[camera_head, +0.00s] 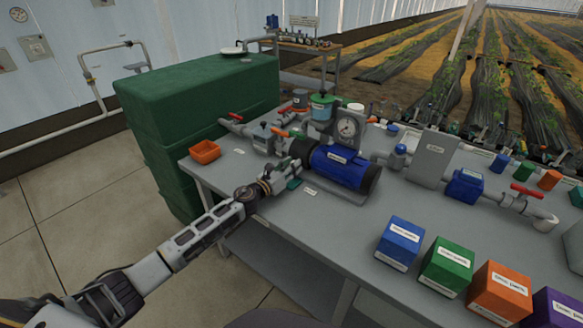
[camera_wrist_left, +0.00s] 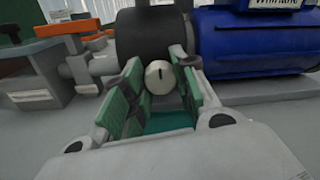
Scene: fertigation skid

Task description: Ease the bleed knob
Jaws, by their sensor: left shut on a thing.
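The bleed knob (camera_wrist_left: 160,77) is a small round cream knob with a dark slot mark upright on its face. It sits low on the front of a black pump housing (camera_wrist_left: 153,35), beside the blue motor (camera_wrist_left: 255,45). My left gripper (camera_wrist_left: 160,84) has its green-padded fingers on both sides of the knob, shut on it. In the head view my left gripper (camera_head: 295,168) reaches the near side of the pump, and its fingers hide the knob there. My right gripper is not in view.
The blue motor (camera_head: 344,168) lies right of my gripper on the grey bench (camera_head: 325,222). An orange bin (camera_head: 205,151) stands at the left edge. Blue (camera_head: 399,243), green (camera_head: 447,266) and orange (camera_head: 499,291) boxes stand at the front right. A green tank (camera_head: 200,95) is behind left.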

